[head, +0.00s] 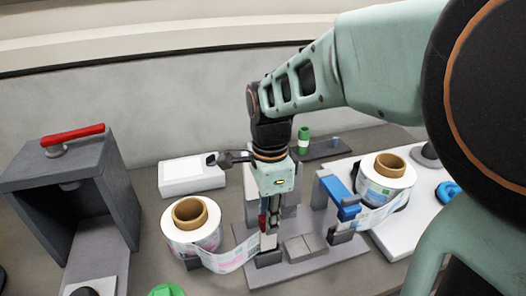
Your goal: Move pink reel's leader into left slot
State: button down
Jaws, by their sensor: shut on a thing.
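The pink reel (191,230) is a white roll with a brown core and pinkish print, standing at the left of the grey fixture (310,265). Its leader (232,258), a printed strip, runs right from the roll to my gripper (268,240). My gripper points down and is shut on the leader's end. It is over a dark block (268,259) at the fixture's left, which seems to be the left slot. The fingers hide most of the slot, so I cannot tell whether the leader is inside it.
A second reel (386,187) with bluish print stands at right, its strip (372,217) reaching a dark block beside a blue arm (341,199). A grey press with a red handle (72,134) is at far left. A white box (191,175) and green bottle (304,139) are behind.

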jog(key=shift+f+b, duration=1.4)
jog(key=shift+f, duration=0.7)
jog(key=c, duration=1.7)
grip_release()
jog(key=shift+r, duration=0.1)
notch_tip(320, 180, up, 7)
jog(key=shift+r, duration=0.2)
